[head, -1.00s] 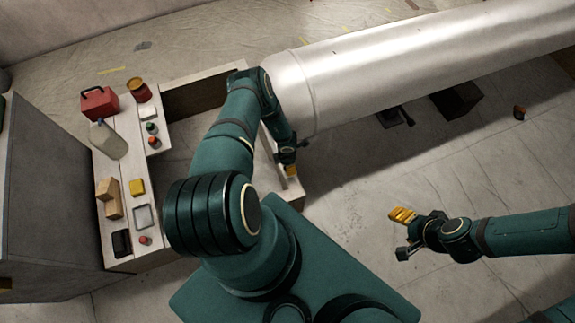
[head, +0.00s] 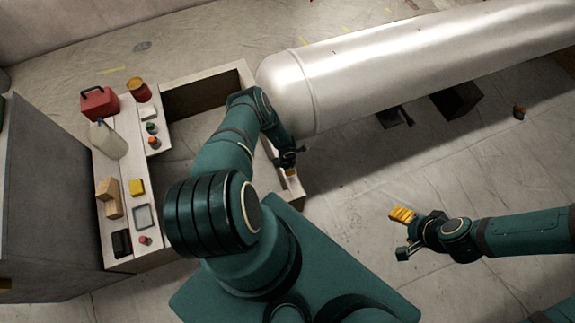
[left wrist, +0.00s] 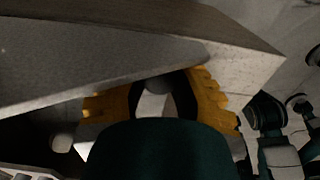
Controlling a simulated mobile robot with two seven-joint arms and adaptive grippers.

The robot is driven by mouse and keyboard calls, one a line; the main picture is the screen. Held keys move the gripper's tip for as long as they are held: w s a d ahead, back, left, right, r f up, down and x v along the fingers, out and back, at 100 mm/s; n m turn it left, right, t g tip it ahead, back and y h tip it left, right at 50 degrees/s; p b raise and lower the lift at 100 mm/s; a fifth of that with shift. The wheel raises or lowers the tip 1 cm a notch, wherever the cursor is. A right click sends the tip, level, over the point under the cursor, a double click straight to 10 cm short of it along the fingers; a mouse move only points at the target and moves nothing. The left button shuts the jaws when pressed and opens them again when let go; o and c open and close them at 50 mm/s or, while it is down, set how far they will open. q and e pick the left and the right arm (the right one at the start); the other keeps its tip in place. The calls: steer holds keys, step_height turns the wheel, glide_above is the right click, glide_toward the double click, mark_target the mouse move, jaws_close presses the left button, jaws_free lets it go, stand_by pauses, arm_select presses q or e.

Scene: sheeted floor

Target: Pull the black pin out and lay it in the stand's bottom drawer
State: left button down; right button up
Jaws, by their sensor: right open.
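The pale stand (head: 120,190) is at the left with small items on top. An open, deep, box-like drawer (head: 205,72) extends right from it; my left arm covers part of it. My left gripper (head: 287,163) is at the drawer's right-hand wall, below the rounded end of the big white cylinder. In the left wrist view the yellow fingers (left wrist: 156,92) stand apart at their bases, close under a grey panel edge (left wrist: 95,70); their tips are unclear. I cannot make out the black pin. My right gripper (head: 402,232) is open, empty, above the floor.
The long white cylinder (head: 400,65) runs to the upper right, with dark supports (head: 458,98) beneath. A red can (head: 99,102), a pale jug (head: 108,139) and wooden blocks (head: 108,198) crowd the stand top. A grey cabinet (head: 45,200) stands left. Floor around my right gripper is clear.

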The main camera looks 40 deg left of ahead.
arm_select(q)
steer(key=c, duration=1.4)
jaws_free()
jaws_close()
steer(key=shift+r, duration=0.15)
steer(key=shift+r+p, duration=0.45)
steer(key=shift+r, duration=0.05)
steer(key=shift+r+p, duration=1.45)
steer(key=shift+r, duration=0.5)
steer(key=shift+r+p, duration=1.35)
steer(key=shift+r, duration=0.6)
